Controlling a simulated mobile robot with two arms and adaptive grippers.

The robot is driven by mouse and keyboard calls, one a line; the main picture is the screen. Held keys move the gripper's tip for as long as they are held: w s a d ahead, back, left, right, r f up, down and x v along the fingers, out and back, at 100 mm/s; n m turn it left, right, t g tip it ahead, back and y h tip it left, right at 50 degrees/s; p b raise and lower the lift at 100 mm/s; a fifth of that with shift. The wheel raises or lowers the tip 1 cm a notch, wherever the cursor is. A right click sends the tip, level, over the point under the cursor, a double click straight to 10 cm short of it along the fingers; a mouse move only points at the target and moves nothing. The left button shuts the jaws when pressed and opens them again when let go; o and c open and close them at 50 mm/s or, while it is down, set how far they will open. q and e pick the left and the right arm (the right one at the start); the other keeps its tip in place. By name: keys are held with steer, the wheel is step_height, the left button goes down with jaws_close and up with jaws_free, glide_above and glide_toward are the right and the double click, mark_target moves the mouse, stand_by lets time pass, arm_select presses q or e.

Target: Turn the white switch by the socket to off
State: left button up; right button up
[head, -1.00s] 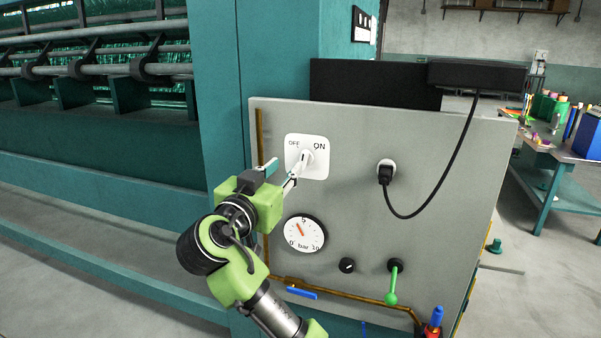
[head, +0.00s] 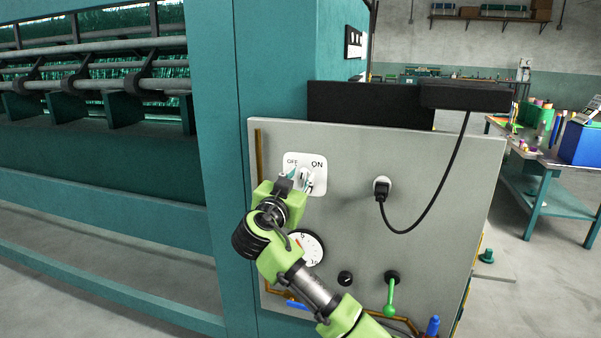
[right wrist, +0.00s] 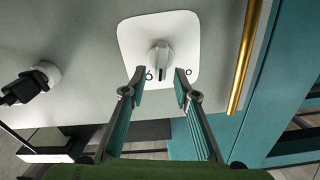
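The white switch plate (head: 319,187), lettered OFF at left and ON at right, is on the grey panel. Its white knob (head: 305,175) is partly hidden by my right gripper (head: 298,180) in the head view. In the right wrist view the knob (right wrist: 161,58) stands out from the plate (right wrist: 130,38). My right gripper (right wrist: 160,83) is open there, its two fingertips apart with the knob between and just beyond them. The fingertips cover part of the lettering. The black plug in the socket (head: 382,190) is right of the switch. My left gripper is not in view.
A pressure gauge (head: 312,248), partly behind my right arm, sits below the switch. A black knob (head: 345,278) and a green lever (head: 390,293) are lower right. A brass pipe (head: 259,160) runs along the left edge. A black cable (head: 440,185) hangs from the plug.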

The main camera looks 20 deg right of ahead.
steer(key=shift+w+d, duration=0.25)
steer(key=shift+w, duration=0.15)
jaws_close()
steer(key=shift+n, duration=0.3)
steer(key=shift+a+f+n, duration=0.1)
steer(key=shift+a+n, duration=0.05)
steer(key=shift+n, duration=0.45)
steer(key=n, duration=0.4)
steer(key=shift+w+a+b, duration=0.25)
steer(key=shift+b, duration=0.1)
steer(key=n, duration=0.3)
steer(key=shift+w+a+p, duration=0.1)
steer(key=shift+a+p, duration=0.1)
steer(key=shift+p, duration=0.15)
steer(key=shift+f+n, duration=0.15)
steer(key=shift+n, duration=1.15)
steer(key=shift+p, duration=0.3)
